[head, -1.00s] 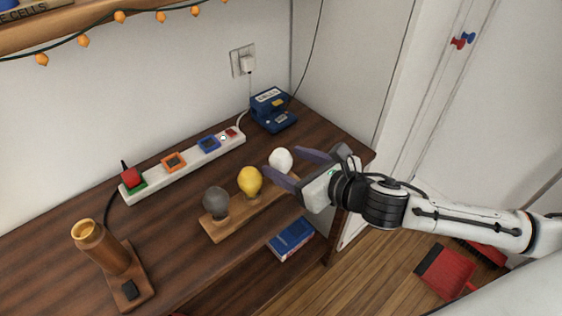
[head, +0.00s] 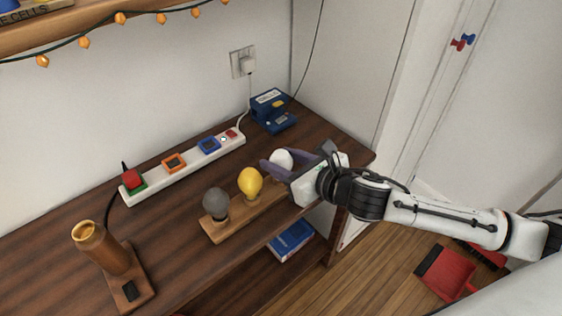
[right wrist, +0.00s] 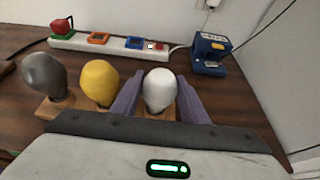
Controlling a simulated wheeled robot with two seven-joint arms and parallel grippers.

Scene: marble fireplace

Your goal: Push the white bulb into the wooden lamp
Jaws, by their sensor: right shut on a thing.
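The white bulb (head: 281,159) stands upright at the right end of a wooden holder (head: 237,220), beside a yellow bulb (head: 250,182) and a grey bulb (head: 216,202). My right gripper (head: 274,168) is shut on the white bulb, one purple finger on each side of it. The right wrist view shows the white bulb (right wrist: 160,90) between the fingers, its base over the holder. The wooden lamp (head: 112,262) stands at the front left of the desk, its tilted socket open and empty on top. My left gripper is not in view.
A white power strip (head: 185,167) with coloured plugs lies along the wall behind the holder. A blue device (head: 271,111) stands at the back right. A blue book (head: 291,240) lies below the desk's front edge. Bare desk lies between lamp and holder.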

